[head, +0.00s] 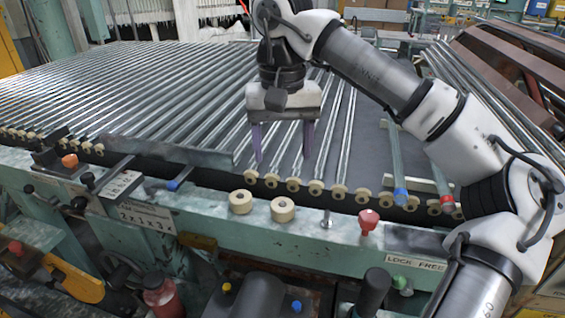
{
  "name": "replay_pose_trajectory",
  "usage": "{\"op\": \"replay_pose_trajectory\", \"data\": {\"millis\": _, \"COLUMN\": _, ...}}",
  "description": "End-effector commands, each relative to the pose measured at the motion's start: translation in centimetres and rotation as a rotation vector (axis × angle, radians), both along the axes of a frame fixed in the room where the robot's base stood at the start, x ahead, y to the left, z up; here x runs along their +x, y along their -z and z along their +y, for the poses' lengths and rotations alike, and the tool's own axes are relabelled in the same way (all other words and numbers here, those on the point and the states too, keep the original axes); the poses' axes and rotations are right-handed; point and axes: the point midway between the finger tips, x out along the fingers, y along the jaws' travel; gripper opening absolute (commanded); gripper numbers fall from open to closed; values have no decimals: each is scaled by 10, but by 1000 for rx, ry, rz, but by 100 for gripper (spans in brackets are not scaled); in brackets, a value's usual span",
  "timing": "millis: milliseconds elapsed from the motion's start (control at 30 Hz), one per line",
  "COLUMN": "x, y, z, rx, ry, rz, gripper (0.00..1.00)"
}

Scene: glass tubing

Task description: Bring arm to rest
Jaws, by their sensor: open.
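My gripper (283,147) hangs from my white and grey arm above the near part of the tube bed, pointing down. Its two purple fingers are spread apart with nothing between them. Long glass tubes (130,88) lie side by side in a sloping row across the bed. Several tubes below and around the gripper end at beige rollers along the near edge. Whether the fingertips touch any tube cannot be told from this view.
A green machine frame (310,222) runs along the front, with a red knob (368,221) and two beige rollers (241,202) on top. Brown beams (510,65) stand at the right. A dark bare strip of bed (370,135) lies right of the gripper.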

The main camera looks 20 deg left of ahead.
Motion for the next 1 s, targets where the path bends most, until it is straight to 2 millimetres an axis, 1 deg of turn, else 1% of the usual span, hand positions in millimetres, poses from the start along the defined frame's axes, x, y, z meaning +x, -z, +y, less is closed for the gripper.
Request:
{"op": "replay_pose_trajectory", "data": {"millis": 100, "x": 0, "y": -3, "z": 0, "rx": 1, "ry": -1, "rz": 0, "gripper": 65}}
{"op": "replay_pose_trajectory", "data": {"millis": 367, "x": 0, "y": -3, "z": 0, "rx": 1, "ry": -1, "rz": 0, "gripper": 65}}
{"op": "replay_pose_trajectory", "data": {"millis": 467, "x": 0, "y": -10, "z": 0, "rx": 1, "ry": -1, "rz": 0, "gripper": 65}}
{"op": "replay_pose_trajectory", "data": {"millis": 567, "x": 0, "y": -28, "z": 0, "rx": 1, "ry": -1, "rz": 0, "gripper": 65}}
{"op": "replay_pose_trajectory", "data": {"millis": 700, "x": 0, "y": -62, "z": 0, "rx": 1, "ry": -1, "rz": 0, "gripper": 65}}
{"op": "replay_pose_trajectory", "data": {"millis": 900, "x": 0, "y": -102, "z": 0, "rx": 1, "ry": -1, "rz": 0, "gripper": 65}}
{"op": "replay_pose_trajectory", "data": {"millis": 967, "x": 0, "y": -114, "z": 0, "rx": 1, "ry": -1, "rz": 0, "gripper": 65}}
{"op": "replay_pose_trajectory", "data": {"millis": 1000, "x": 0, "y": -109, "z": 0, "rx": 1, "ry": -1, "rz": 1, "gripper": 65}}
